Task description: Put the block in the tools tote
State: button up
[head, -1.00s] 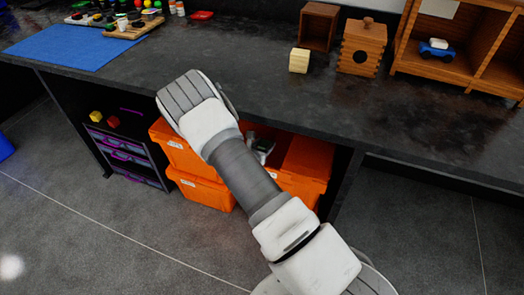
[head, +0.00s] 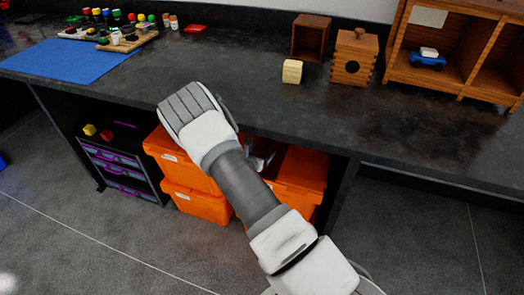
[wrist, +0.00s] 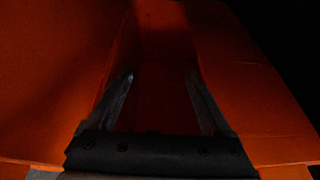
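A pale wooden block (head: 292,71) rests on the dark counter, left of the wooden box with a round hole. Orange totes (head: 299,171) stand stacked under the counter; I cannot tell which is the tools tote. My gripper (wrist: 160,78) is open in the wrist view, its two fingers apart with nothing seen between them. Orange tote walls (wrist: 250,75) surround it on both sides, in deep shadow. In the head view, my arm hides most of the gripper and part of the totes. A yellow block (head: 90,130) and a red block (head: 106,135) sit on the drawer unit.
The drawer unit (head: 125,165) with purple handles stands left of the totes. The counter (head: 200,65) overhangs the totes. On it are a blue mat (head: 70,60), an open wooden box (head: 311,37), a box with a hole (head: 354,57) and a wooden shelf (head: 440,75).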

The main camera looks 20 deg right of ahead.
jog(key=p+v, duration=0.5)
jog(key=v, duration=1.2)
jog(key=shift+r, duration=0.2)
jog(key=shift+s+a, duration=0.15)
